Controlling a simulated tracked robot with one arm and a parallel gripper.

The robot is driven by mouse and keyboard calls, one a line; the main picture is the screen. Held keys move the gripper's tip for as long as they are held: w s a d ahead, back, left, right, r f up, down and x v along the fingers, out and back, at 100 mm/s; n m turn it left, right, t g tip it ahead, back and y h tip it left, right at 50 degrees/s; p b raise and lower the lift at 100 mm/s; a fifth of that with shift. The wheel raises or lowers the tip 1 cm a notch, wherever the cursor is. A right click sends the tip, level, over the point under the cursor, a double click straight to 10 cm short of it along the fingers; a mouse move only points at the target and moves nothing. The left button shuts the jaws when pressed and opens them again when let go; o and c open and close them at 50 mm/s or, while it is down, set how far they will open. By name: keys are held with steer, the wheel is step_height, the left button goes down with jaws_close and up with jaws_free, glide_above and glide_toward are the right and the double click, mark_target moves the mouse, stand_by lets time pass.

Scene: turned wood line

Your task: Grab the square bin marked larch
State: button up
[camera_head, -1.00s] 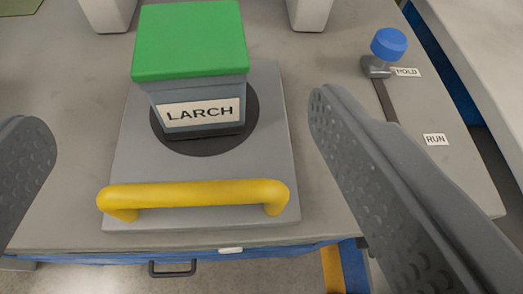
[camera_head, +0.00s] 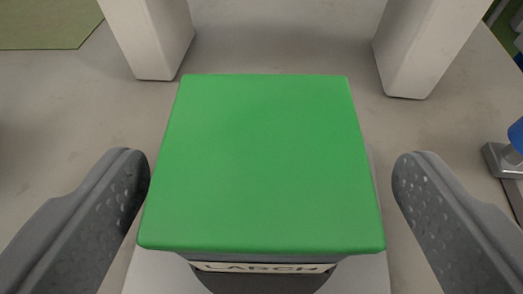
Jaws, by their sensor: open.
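The square bin marked larch (camera_head: 262,165) fills the middle of the view, seen from above. Its flat green lid hides most of its grey body, and the LARCH label shows only in part below the lid's near edge. It stands on a grey plate (camera_head: 150,275) with a dark round patch under it. My gripper (camera_head: 268,180) is open, with one finger on each side of the bin. Gaps show between both fingers and the lid, the right gap being a little wider.
Two pale posts stand behind the bin, one at the left (camera_head: 150,40) and one at the right (camera_head: 420,45). A lever with a blue knob (camera_head: 517,134) is at the right edge. A green mat (camera_head: 45,22) lies at the far left. Bare bench top lies left of the bin.

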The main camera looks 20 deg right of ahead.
mark_target(266, 129)
steer(key=shift+b+x, duration=0.7)
steer(key=shift+x, duration=1.8)
steer(key=shift+w+a+r, duration=0.1)
steer(key=shift+r, duration=0.05)
steer(key=c, duration=1.1)
